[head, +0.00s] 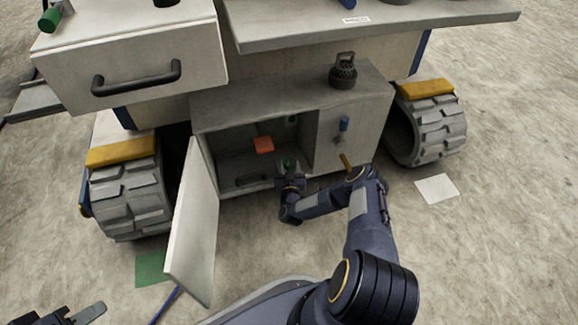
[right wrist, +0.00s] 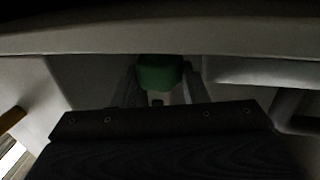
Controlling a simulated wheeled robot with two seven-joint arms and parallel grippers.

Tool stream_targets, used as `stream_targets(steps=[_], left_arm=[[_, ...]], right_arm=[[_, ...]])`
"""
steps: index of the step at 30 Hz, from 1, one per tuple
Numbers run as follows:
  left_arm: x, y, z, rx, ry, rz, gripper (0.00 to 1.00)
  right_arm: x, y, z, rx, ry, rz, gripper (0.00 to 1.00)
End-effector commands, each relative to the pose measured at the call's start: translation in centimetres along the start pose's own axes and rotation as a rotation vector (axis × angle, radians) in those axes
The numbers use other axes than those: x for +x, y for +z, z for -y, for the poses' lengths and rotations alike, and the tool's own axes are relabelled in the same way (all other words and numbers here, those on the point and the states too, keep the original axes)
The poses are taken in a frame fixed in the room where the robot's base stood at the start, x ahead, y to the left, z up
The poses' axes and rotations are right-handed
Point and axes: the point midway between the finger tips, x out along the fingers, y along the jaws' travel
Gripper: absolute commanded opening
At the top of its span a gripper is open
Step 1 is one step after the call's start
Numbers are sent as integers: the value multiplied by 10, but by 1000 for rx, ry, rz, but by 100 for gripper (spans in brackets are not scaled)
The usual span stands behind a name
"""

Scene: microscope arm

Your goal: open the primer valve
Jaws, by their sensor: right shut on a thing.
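My right gripper (head: 290,172) reaches into the open front of the low grey cabinet (head: 285,100). In the right wrist view its fingers are shut on a green knob (right wrist: 158,72), held between them. A bit of green also shows at the fingertips in the head view, though the gripper hides most of it. No label shows which part is the primer valve. An orange block-like piece (head: 263,144) sits inside the cabinet, behind and left of the gripper. My left gripper (head: 78,314) is at the bottom left edge, partly cut off, far from the cabinet.
The white cabinet door (head: 196,228) hangs open at the left of the opening. A blue-handled lever (head: 343,124) is on the right panel.

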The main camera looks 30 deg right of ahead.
Motion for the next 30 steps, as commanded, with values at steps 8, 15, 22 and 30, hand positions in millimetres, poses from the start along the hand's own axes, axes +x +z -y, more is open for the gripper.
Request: stream_targets(steps=[8, 15, 22, 30], left_arm=[[0, 0, 0, 0, 0, 0, 36], [0, 0, 0, 0, 0, 0, 36], [0, 0, 0, 0, 0, 0, 36], [0, 0, 0, 0, 0, 0, 36]], right_arm=[[0, 0, -1, -2, -39, 1, 17], [0, 0, -4, -4, -174, 0, 17], [1, 0, -6, -4, -334, 1, 17], [1, 1, -8, -2, -471, 2, 17]])
